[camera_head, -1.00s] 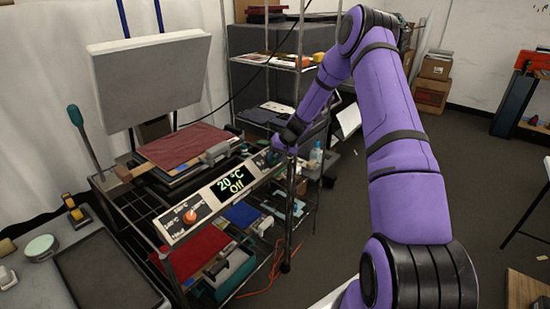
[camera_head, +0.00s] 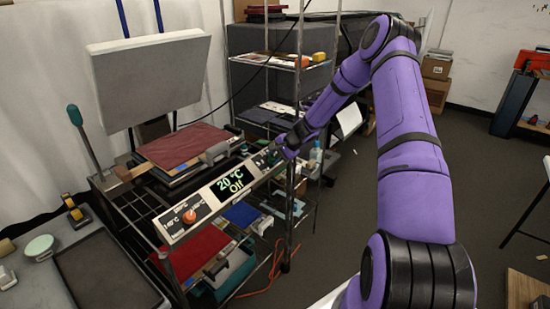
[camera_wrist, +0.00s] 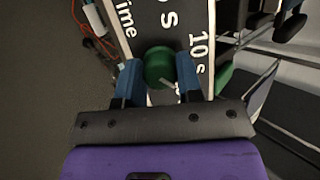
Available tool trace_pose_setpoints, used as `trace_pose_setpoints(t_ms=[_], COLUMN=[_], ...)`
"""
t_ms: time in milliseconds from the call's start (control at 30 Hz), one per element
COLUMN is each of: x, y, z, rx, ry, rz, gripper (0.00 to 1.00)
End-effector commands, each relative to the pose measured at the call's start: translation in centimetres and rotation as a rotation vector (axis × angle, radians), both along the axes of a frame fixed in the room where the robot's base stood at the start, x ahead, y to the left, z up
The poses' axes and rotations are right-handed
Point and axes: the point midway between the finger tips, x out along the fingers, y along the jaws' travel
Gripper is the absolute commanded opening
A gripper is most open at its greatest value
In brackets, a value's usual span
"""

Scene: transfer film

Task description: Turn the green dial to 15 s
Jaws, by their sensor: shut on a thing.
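A pale pointer mark on the dial points to the lower right in that view. The labels "Time" and "10 s" show beside it; another label is partly hidden by the right finger. In the head view my gripper (camera_head: 281,151) is at the right end of the panel and hides most of the dial there. The display (camera_head: 231,183) reads "20 °C" and "Off".
An orange dial (camera_head: 189,216) is at the panel's left end. A press with a raised grey plate (camera_head: 152,80) and a red sheet (camera_head: 184,146) stands behind the panel. A wire shelf (camera_head: 285,62) stands at the back. The floor (camera_head: 345,215) to the right is open.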

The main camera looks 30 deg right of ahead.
Motion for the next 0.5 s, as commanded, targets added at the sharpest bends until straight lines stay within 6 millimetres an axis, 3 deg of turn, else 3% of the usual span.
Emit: trace_pose_setpoints(t_ms=[500], x=[0.04], y=[0.0], z=[0.03], rx=[0.032], ry=[0.01], rz=[-0.046], gripper=[0.1])
